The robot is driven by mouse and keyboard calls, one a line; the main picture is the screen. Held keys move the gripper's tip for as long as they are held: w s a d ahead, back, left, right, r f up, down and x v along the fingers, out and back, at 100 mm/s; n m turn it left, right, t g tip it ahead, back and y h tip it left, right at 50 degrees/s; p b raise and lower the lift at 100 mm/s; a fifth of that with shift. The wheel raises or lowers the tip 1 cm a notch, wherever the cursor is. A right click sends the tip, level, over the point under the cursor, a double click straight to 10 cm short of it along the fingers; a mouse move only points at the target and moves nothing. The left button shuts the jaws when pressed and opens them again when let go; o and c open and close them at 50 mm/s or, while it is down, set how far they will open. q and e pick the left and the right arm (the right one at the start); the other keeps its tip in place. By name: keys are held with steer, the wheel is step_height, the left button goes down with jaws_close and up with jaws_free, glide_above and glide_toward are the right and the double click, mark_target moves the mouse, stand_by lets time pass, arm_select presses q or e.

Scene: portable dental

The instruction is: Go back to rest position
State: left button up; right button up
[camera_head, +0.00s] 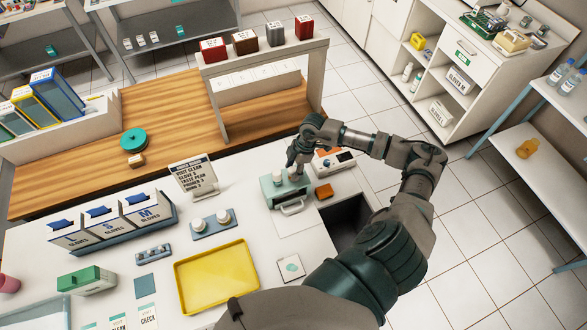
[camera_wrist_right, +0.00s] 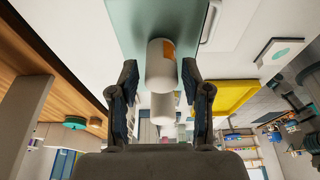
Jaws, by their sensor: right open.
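My right gripper (camera_head: 297,162) is at a pale green box with a handle (camera_head: 287,192) on the white counter. In the wrist view the right gripper (camera_wrist_right: 160,85) is open. A white cylinder with an orange label (camera_wrist_right: 158,64) shows between the fingers, with gaps on both sides. A second white cylinder (camera_wrist_right: 163,106) shows beyond it. In the head view the gripper partly hides the top of the green box. My left gripper is not in view.
A yellow tray (camera_head: 217,277), a blue stand with two white-capped jars (camera_head: 213,225) and glove boxes (camera_head: 110,222) stand to the left. A small device with an orange top (camera_head: 333,160) is close on the right. A shelf (camera_head: 265,55) with several small boxes stands behind.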

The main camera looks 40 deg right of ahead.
step_height(320, 180, up, 9)
steer(key=p, duration=0.7)
steer(key=shift+f, duration=0.1)
steer(key=shift+f, duration=0.15)
